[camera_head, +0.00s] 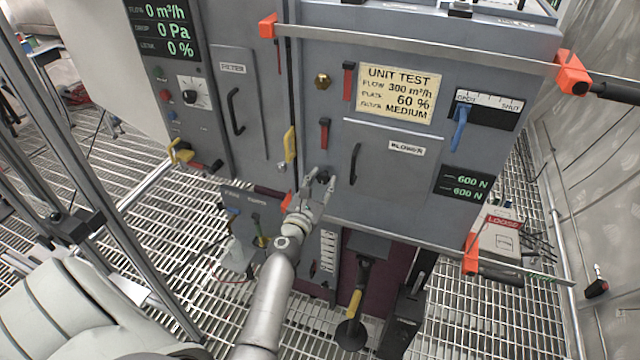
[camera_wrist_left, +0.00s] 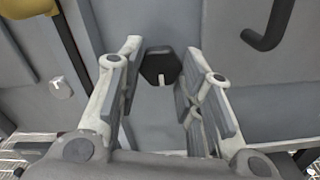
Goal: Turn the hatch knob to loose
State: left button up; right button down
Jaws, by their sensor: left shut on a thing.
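The hatch knob (camera_wrist_left: 161,66) is dark, many-sided and carries a white mark that points down in the left wrist view. In the head view the dark knob (camera_head: 325,175) sits low on the grey cabinet front, left of the BLOWER hatch's black handle (camera_head: 355,163), and is partly hidden by my fingers. My left gripper (camera_head: 320,180) reaches up to it from below, one finger on each side. My right gripper is in neither view.
A yellow handle (camera_head: 289,145) and a red lever (camera_head: 324,133) stick out near my left gripper. A bar with orange ends (camera_head: 470,253) crosses below the hatch. A box with a red LOOSE label (camera_head: 503,222) stands at the right. The floor is open steel grating.

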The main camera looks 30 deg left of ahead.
pick_arm(q)
jog(key=o, duration=1)
jog(key=shift+s, duration=0.1)
jog(key=v, duration=0.7)
jog(key=shift+s+d, duration=0.1)
jog(key=shift+s, duration=0.1)
